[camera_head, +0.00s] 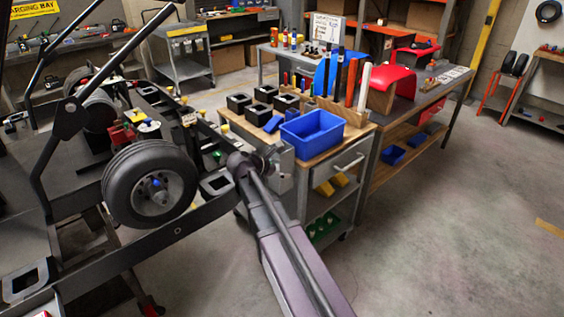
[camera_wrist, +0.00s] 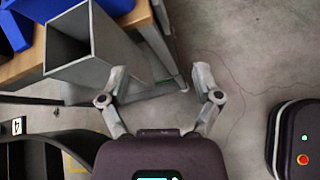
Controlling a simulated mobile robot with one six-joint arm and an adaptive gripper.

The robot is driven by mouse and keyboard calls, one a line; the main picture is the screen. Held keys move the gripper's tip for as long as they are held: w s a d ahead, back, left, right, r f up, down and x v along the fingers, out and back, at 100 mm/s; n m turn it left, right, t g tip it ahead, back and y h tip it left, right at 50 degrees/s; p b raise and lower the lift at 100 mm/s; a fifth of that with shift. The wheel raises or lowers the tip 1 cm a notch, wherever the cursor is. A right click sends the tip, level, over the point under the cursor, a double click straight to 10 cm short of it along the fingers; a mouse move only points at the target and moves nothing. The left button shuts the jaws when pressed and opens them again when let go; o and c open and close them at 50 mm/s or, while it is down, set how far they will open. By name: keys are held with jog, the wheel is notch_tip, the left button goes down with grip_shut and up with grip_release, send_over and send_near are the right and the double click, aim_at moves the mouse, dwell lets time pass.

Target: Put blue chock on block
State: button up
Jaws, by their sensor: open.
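A small blue piece that looks like the blue chock (camera_head: 273,124) lies on the cart top, just left of the blue bin (camera_head: 312,138). Several black, square, hollow-looking blocks (camera_head: 238,103) stand behind and left of it on the same top; I cannot tell which is the task's block. My gripper (camera_wrist: 161,75) is open and empty in the wrist view, over bare floor beside a grey open box (camera_wrist: 95,45) at the cart's side. In the head view my gripper is small and partly hidden by my arm.
The cart (camera_head: 300,172) has a drawer and lower shelves with yellow chocks (camera_head: 325,188). A kart with a large tyre (camera_head: 150,185) stands close on the left. A workbench (camera_head: 425,105) adjoins on the right. The floor at right front is clear.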

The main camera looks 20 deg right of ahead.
jog(key=s+a+f+m+g+y, duration=0.1)
jog(key=s+a+f+m+y, duration=0.3)
jog(key=s+m, duration=0.5)
jog(key=s+a+f+m+g+y, duration=0.2)
jog(key=s+a+f+m+y, duration=0.2)
jog(key=s+a+m+y, duration=0.3)
jog(key=s+a+m, duration=0.1)
jog(key=s+m, duration=0.1)
jog(key=s, duration=0.1)
jog(key=shift+s+a+f+m+g, duration=0.25)
jog(key=shift+a+f+m+g, duration=0.05)
jog(key=shift+a+f, duration=0.1)
jog(key=shift+c, duration=0.2)
jog(key=c, duration=0.3)
